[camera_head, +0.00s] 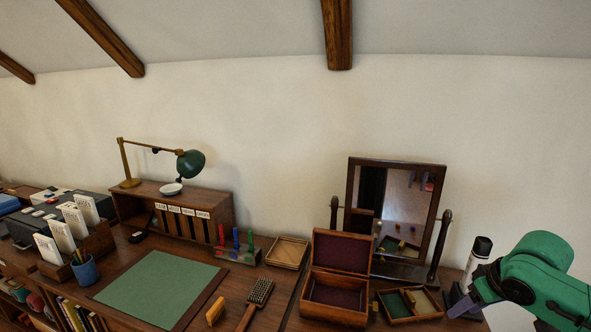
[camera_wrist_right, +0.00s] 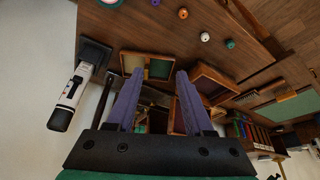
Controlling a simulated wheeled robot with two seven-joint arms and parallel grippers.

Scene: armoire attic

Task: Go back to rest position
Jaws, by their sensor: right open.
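My right arm (camera_head: 540,275) comes in at the right edge of the head view, with green covers and black joints. In the right wrist view its gripper (camera_wrist_right: 160,75) has two purple-grey fingers set well apart, with nothing held between them. In the head view the gripper is near the white and black cylinder (camera_head: 479,258), at the right end of the desk, and partly hidden by its own arm. I cannot tell there whether it touches anything. My left gripper is not in view.
A mirror (camera_head: 403,203) on a stand, an open wooden box (camera_head: 341,251) and a divided tray (camera_head: 409,303) stand left of my right gripper. A brush (camera_head: 260,291), green desk pad (camera_head: 160,287), lamp (camera_head: 190,163) and pencil cup (camera_head: 85,271) are farther left. The wall above is clear.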

